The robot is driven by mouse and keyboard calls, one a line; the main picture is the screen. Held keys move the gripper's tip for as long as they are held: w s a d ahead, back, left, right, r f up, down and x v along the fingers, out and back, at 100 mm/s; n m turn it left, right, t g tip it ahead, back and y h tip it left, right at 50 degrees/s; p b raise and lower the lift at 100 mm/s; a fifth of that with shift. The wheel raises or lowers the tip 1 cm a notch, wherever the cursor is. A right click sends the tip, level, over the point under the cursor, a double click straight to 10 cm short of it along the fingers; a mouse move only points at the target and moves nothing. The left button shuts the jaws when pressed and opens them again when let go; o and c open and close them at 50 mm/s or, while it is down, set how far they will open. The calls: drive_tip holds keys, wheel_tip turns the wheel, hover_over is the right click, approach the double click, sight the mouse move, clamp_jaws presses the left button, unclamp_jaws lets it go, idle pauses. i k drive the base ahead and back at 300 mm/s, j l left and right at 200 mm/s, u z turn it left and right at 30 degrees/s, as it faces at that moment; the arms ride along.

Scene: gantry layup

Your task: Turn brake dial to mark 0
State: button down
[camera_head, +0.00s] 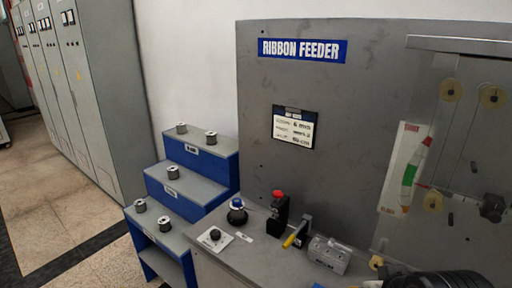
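A small black knob (215,235) sits on a white square plate at the front left of the grey bench top and looks like a dial. Its marks and pointer are too small to read. A second round black knob (492,208) is on the feeder's right side, behind or on the clear panel. No label that I can read says which one is the brake dial. A dark ribbed shape shows at the bottom right edge and may be part of my arm. No gripper fingers show.
The bench (205,268) also bears a blue-topped knob (237,212), a red-topped black device (279,208), a yellow-handled lever (295,236) and a grey box (328,255). A grey RIBBON FEEDER panel (370,80) rises behind. Blue steps (206,161) with spools stand left; floor is clear further left.

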sight(215, 235)
drive_tip(key=i+j+u, duration=0.7)
drive_tip(key=i, duration=0.05)
